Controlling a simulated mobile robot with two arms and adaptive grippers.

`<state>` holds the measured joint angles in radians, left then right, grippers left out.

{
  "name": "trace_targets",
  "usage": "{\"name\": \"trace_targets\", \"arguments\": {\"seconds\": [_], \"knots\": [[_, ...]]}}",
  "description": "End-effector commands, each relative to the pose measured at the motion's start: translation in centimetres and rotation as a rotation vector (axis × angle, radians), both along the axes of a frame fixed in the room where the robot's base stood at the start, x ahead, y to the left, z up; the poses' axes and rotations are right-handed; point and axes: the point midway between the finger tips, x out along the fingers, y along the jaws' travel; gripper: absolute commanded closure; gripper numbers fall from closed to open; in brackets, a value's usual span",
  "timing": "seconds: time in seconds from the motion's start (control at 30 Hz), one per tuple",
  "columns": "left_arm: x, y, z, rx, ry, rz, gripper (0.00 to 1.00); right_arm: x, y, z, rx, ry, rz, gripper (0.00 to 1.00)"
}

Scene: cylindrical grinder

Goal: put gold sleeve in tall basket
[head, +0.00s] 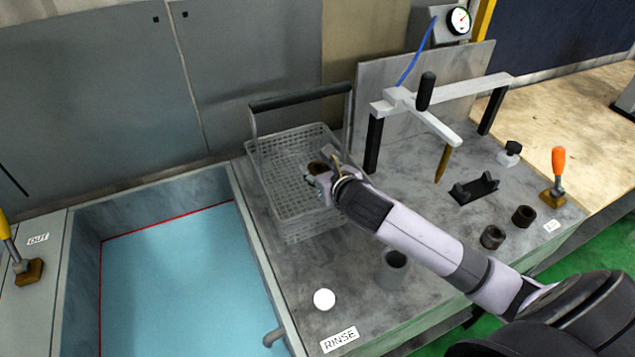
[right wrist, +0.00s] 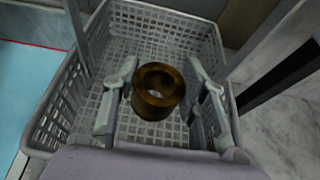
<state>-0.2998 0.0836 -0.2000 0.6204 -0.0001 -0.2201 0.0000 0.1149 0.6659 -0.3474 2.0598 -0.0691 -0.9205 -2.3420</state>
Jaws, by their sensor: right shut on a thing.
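The gold sleeve (right wrist: 152,108) is a short brown-gold ring, held between the fingers of my right gripper (right wrist: 161,88) in the right wrist view. In the head view the sleeve (head: 316,167) shows small at the tip of my right gripper (head: 323,172). My right gripper is shut on it, over the grey mesh basket (head: 272,185) with a tall dark-topped handle. In the right wrist view the basket floor and walls (right wrist: 205,40) show around and below the sleeve. The exact height above the floor is hard to tell. My left gripper is not in view.
The basket handle (head: 300,97) rises at the back. A blue rinse tank (head: 180,280) lies left of the basket.

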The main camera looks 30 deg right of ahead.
Motion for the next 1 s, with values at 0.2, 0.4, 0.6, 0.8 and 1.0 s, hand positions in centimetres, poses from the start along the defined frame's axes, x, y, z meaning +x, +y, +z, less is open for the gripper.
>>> {"name": "trace_targets", "arguments": {"seconds": [0.2,0.4,0.6,0.8,1.0], "knots": [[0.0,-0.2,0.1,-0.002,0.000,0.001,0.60,-0.1,0.0,-2.2,0.002,0.002,0.000,1.00],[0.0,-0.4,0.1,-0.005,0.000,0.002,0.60,0.0,0.0,-4.5,0.001,-0.002,0.000,1.00],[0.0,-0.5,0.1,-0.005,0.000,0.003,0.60,0.1,0.0,-4.6,-0.001,-0.004,0.000,1.00],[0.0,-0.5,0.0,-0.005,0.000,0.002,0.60,0.1,0.0,-4.9,-0.002,-0.004,0.001,1.00],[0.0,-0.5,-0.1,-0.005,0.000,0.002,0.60,0.0,0.0,-5.5,-0.001,-0.003,0.001,1.00]]}}
